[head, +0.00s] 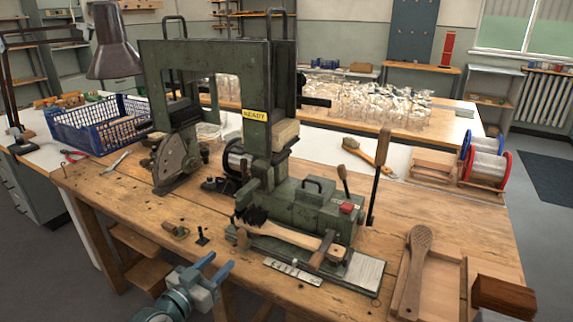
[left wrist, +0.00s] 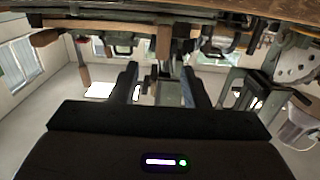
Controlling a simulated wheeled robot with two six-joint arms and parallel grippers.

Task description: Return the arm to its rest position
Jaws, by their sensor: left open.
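My left gripper (head: 216,264) comes in at the bottom of the head view, just in front of the bench's front edge. Its two blue-tipped fingers are apart with nothing between them. They also show spread and empty in the left wrist view (left wrist: 160,85). The green tufting machine (head: 205,62) stands on the wooden workbench (head: 110,210) beyond the gripper. A wooden brush with dark bristles (head: 290,235) lies along the machine's front. My gripper touches neither the brush nor the machine. My right gripper is not in view.
A wooden tray (head: 450,270) with a brush body (head: 414,250) sits at the front right, beside a dark wood block (head: 503,298). A blue crate (head: 95,125) stands back left. Wire spools (head: 485,165) stand at the right. A lever (head: 379,165) rises from the machine.

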